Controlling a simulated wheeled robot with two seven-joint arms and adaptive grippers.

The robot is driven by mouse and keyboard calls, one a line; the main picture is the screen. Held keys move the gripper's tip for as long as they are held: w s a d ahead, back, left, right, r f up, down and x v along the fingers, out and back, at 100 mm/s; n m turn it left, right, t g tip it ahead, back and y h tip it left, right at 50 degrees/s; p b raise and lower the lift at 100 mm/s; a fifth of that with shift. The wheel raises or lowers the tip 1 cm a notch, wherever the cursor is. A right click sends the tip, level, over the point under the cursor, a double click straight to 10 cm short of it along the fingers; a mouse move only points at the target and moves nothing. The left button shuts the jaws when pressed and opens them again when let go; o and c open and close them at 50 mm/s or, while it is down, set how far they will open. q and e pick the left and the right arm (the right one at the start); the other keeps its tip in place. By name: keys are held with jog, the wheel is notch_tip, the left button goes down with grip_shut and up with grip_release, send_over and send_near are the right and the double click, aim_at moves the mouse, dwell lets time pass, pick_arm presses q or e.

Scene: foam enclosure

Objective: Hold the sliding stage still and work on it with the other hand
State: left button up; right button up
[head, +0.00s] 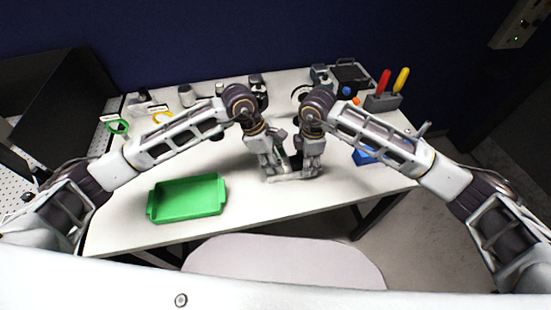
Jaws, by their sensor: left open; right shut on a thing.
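The sliding stage (289,178) is a pale, low piece on the white table, seen only in part between and below my two grippers. My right gripper (312,172) is shut on the stage at its right side; the contact itself is mostly hidden by the fingers. My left gripper (272,171) is open at the left side of the stage, close to it. I cannot tell whether it touches. The stage's far part is hidden behind the grippers and wrists.
A green tray (152,204) lies empty at the front left. A holder (383,103) with red and yellow handled tools stands at the back right, by a dark case (349,76). A blue bin (363,157) sits behind my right arm.

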pick_arm(q)
grip_shut()
dwell(0.3)
jog(key=shift+n+t, duration=0.4)
jog(key=shift+n, duration=0.4)
grip_release()
jog(key=v, duration=1.2)
